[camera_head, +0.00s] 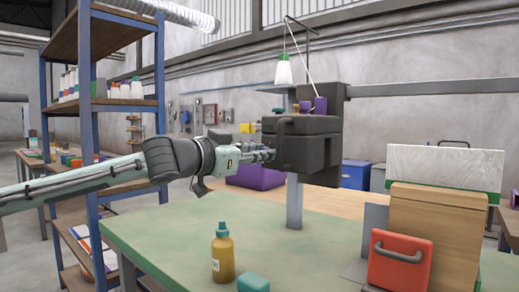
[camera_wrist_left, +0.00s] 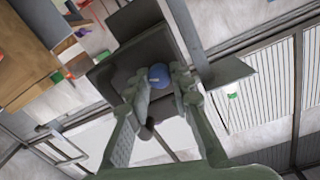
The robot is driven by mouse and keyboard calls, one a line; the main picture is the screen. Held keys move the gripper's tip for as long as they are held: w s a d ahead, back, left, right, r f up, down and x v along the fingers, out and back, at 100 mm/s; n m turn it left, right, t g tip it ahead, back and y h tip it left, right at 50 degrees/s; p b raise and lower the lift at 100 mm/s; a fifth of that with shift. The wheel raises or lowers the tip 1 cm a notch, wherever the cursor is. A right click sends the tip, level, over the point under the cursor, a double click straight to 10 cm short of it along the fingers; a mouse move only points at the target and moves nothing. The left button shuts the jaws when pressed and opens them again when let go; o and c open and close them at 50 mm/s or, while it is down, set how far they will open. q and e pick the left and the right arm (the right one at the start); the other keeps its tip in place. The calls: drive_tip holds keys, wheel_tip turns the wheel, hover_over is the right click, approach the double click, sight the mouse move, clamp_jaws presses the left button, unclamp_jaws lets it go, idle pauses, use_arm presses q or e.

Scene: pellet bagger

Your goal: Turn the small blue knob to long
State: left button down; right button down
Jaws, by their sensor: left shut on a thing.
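The small blue knob (camera_wrist_left: 159,75) sits on the face of a dark grey machine head, between my left fingertips in the left wrist view. A pale line shows on the knob; I cannot read which setting it faces. My left gripper (camera_wrist_left: 160,82) is shut on the knob. In the head view my left gripper (camera_head: 268,155) reaches from the left to the side of the machine head (camera_head: 308,150), which stands on a grey post. There the knob is hidden by the gripper and the machine. My right gripper is not in view.
A yellow bottle with a teal cap (camera_head: 223,255) stands on the green table (camera_head: 165,225) below my left arm. A wooden block (camera_head: 432,225) and a red part with a handle (camera_head: 400,262) are at the right. A blue-framed shelf (camera_head: 88,100) stands behind my arm.

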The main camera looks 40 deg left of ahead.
use_arm(q)
drive_tip(key=shift+m, duration=0.5)
drive_tip(key=c, duration=1.3)
unclamp_jaws()
drive_tip(key=shift+c, duration=0.2)
drive_tip(key=shift+s, duration=0.1)
drive_tip(key=s+a, duration=0.1)
drive_tip(key=s, duration=1)
drive_tip(key=shift+s+r, duration=0.25)
drive_tip(key=shift+s, duration=0.1)
